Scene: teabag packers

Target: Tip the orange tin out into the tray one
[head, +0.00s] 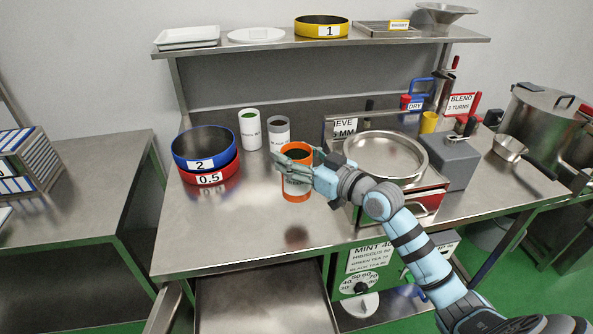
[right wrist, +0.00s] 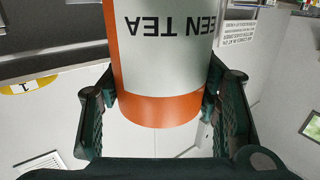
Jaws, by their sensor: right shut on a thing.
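The orange tin (head: 297,197) has orange bands at top and bottom and a pale label. In the right wrist view the tin (right wrist: 158,108) shows part of an upside-down "GREEN TEA" label between the fingers. My right gripper (head: 297,172) is shut on its sides and holds it about upright. A dark round shadow on the worktop below suggests it is lifted clear. My left gripper is not in view.
Stacked blue (head: 202,148) and red (head: 208,176) round pans stand left of the tin. A green-topped canister (head: 250,130) and a grey-topped one (head: 279,132) stand behind. A metal sieve machine (head: 382,156) is close right. The front-left worktop (head: 215,235) is clear.

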